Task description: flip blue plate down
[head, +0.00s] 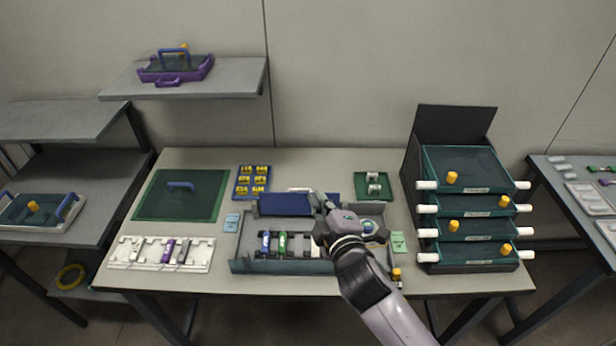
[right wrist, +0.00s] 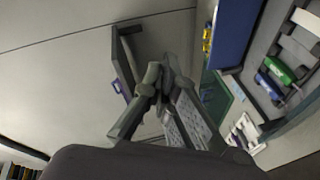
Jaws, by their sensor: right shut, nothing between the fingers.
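The blue plate (head: 285,205) stands raised along the back edge of the grey splicing device (head: 290,267). It also shows in the right wrist view (right wrist: 236,28) at the top. My right gripper (head: 319,199) is over the right part of the device, its fingertips overlapping the plate in the head view. I cannot tell whether they touch it. The fingers are closed together with nothing between them, as the right wrist view (right wrist: 163,78) shows. A blue piece (head: 265,243) and a green piece (head: 282,244) sit in the device. My left gripper is not in view.
A green mat (head: 160,205) and a white tray (head: 118,252) lie to the left. A blue tray with yellow pieces (head: 240,190) and a green tray (head: 362,191) lie behind. A drawer stack (head: 470,230) stands at the right.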

